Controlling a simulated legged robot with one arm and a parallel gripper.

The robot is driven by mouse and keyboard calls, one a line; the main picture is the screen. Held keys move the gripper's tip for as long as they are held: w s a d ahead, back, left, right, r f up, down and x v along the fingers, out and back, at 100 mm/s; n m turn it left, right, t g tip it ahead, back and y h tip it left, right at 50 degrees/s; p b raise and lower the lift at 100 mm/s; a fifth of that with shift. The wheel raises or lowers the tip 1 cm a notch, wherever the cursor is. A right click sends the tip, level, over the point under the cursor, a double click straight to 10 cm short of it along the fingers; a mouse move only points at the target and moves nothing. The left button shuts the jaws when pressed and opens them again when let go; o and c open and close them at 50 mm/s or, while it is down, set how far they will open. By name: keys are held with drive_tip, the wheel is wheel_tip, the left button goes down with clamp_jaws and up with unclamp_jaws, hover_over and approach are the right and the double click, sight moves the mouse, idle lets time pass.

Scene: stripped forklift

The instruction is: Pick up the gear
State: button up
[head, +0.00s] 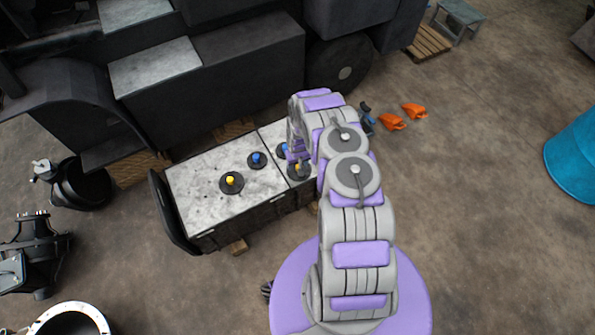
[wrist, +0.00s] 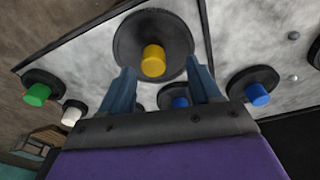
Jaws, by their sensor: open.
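Several dark round gears with coloured hubs lie on the grey-white top of a low block. A yellow-hub gear (wrist: 153,62) is in front of my open, empty gripper (wrist: 163,84) in the wrist view, its hub between the lines of the two fingers. I cannot tell whether the fingers touch it. In the head view this gear (head: 298,171) is partly covered by my gripper (head: 298,153). Another yellow-hub gear (head: 231,182) and a blue-hub gear (head: 257,160) lie to the left. A second blue-hub gear (head: 284,150) is partly hidden behind my gripper.
The wrist view also shows a green-hub piece (wrist: 36,92) and a white-hub piece (wrist: 72,112) at left. The block top (head: 200,190) has bare room at left. A dark forklift body (head: 250,60) stands behind. Orange parts (head: 392,122) lie on the floor at right.

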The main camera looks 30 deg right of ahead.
drive_tip(key=f, duration=0.2)
drive_tip(key=shift+d+f, duration=0.2)
drive_tip(key=shift+f, duration=0.2)
drive_tip(key=shift+w+d+f+b, duration=0.1)
drive_tip(key=shift+d+f+b, duration=0.1)
drive_tip(key=shift+d+b, duration=0.1)
drive_tip(key=shift+d, duration=0.3)
drive_tip(key=shift+a+r, duration=0.15)
drive_tip(key=shift+a, duration=0.45)
drive_tip(key=c, duration=0.6)
drive_tip(key=shift+c, duration=1.2)
drive_tip(key=shift+d, duration=0.4)
drive_tip(key=shift+c, duration=1)
